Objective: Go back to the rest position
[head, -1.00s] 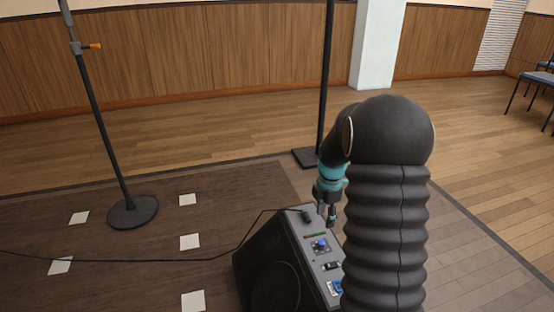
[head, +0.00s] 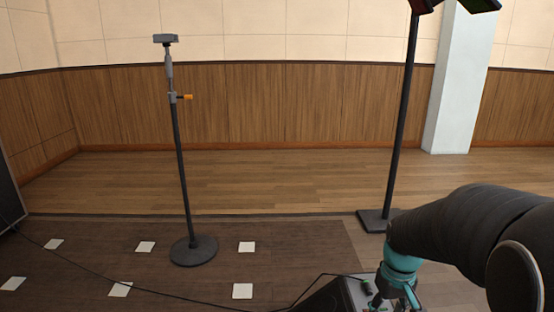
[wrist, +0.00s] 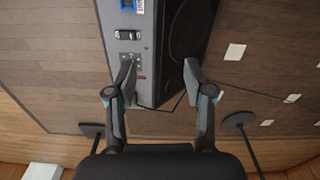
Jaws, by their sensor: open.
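My gripper (head: 395,297) is at the bottom edge of the head view, pointing down at the end of my arm. In the wrist view its two fingers (wrist: 159,80) are spread apart with nothing between them but the view of what lies beyond. Beyond them is a black box (wrist: 160,100) with a grey control panel (wrist: 128,62). The panel carries a black switch (wrist: 128,34) and a blue-framed part (wrist: 128,5). In the head view only the top of the box (head: 335,296) shows beside my gripper. I cannot tell how far the fingertips are from the panel.
A slim stand (head: 181,160) with a round base is at left. A taller black stand (head: 402,130) with a square base is behind my arm. A black cable (head: 120,287) runs across the dark floor among white squares (head: 145,247). The wooden floor behind is clear.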

